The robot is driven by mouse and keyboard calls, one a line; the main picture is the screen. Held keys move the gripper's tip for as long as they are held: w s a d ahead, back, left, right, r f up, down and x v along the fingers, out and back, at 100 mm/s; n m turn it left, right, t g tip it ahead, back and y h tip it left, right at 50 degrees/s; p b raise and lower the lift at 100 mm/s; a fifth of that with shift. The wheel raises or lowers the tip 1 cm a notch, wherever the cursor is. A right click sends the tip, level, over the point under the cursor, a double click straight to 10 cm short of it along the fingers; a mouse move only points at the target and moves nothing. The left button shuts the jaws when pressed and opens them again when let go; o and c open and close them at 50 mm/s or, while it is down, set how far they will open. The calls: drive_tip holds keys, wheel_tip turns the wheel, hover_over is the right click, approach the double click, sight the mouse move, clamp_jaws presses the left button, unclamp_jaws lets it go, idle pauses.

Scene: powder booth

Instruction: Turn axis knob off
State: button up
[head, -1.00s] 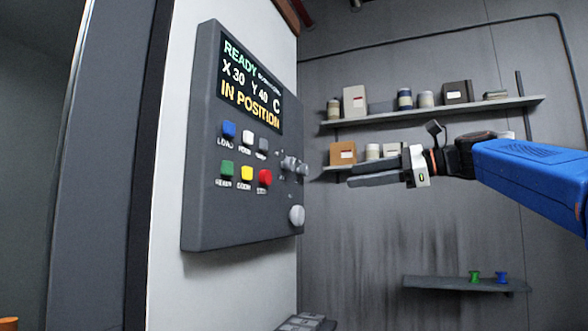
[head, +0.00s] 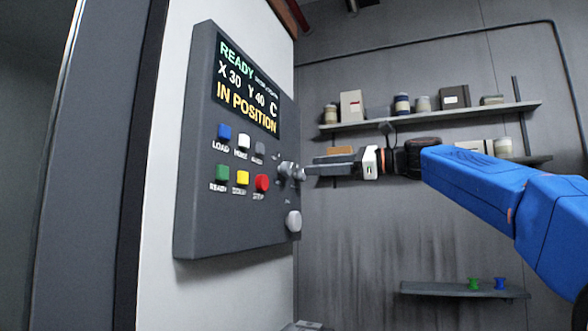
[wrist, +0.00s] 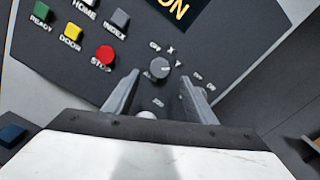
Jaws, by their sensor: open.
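The axis knob (wrist: 158,68) is a small round grey knob on the dark control panel (head: 205,200), with Off, X and Y labels around it. Its light pointer mark seems turned toward the right, near Y. My gripper (wrist: 160,82) is open, with one finger on each side of the axis knob in the wrist view. In the head view my gripper (head: 309,170) points left at the knobs, very close to them. I cannot tell whether the fingers touch the knob.
Coloured buttons, including a red stop button (wrist: 104,55), sit left of the knob. A larger pale knob (head: 293,221) is below. The screen (head: 248,85) reads READY, IN POSITION. Shelves with boxes and jars (head: 430,117) are on the wall behind my arm.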

sight(289, 168)
drive_tip(key=x, duration=0.7)
drive_tip(key=shift+w+a+f, duration=0.1)
drive_tip(key=shift+a, duration=0.2)
drive_tip(key=shift+c, duration=0.2)
drive_tip(key=c, duration=1)
